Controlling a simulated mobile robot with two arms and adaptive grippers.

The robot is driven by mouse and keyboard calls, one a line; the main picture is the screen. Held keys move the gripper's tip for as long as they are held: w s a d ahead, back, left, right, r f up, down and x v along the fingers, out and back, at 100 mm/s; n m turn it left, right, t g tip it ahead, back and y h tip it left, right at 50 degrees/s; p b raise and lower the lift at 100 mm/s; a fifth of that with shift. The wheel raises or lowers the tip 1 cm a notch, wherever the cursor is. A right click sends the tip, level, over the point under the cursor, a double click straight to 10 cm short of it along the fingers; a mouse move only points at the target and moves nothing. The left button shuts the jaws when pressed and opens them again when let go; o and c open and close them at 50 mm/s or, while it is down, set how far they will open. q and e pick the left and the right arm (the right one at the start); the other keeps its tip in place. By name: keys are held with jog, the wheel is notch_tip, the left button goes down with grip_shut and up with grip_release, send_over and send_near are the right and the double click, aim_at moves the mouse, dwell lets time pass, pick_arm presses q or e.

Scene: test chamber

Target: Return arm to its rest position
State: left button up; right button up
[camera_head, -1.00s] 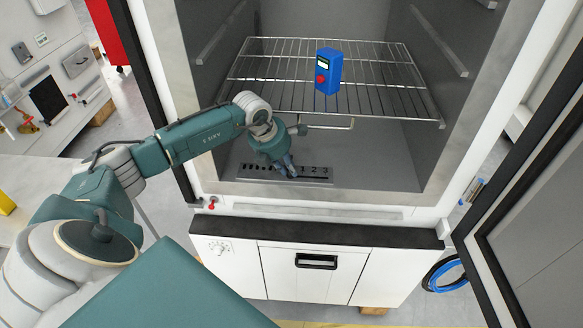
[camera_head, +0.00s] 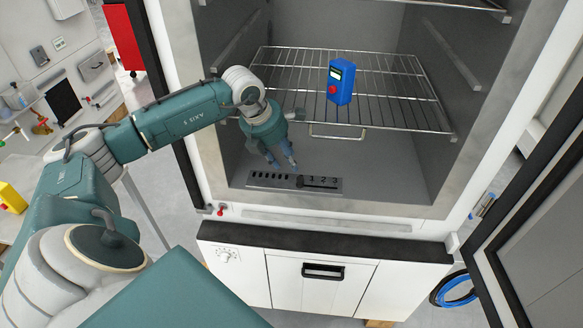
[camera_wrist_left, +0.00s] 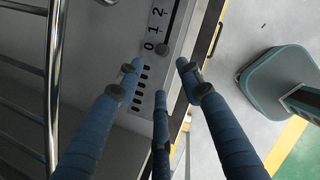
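My left arm reaches into the open chamber from the left. In the head view its left gripper (camera_head: 284,165) points down, just above the numbered slider panel (camera_head: 262,180) near the front edge of the chamber floor. The fingers are blue and stand apart with nothing between them. In the left wrist view the gripper (camera_wrist_left: 160,82) also shows open and empty. That view shows the slider panel (camera_wrist_left: 156,22) with 0, 1 and 2 and a round knob (camera_wrist_left: 163,48) beside the 0. The right gripper is not in view.
A wire shelf (camera_head: 285,62) with a front handle sits above and beside the gripper. A blue box (camera_head: 341,82) with a red button stands on it. The open chamber door (camera_head: 535,215) is on the right. The chamber's left front frame lies beneath my forearm.

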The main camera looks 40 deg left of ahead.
pick_arm(q)
jog(key=shift+v, duration=1.15)
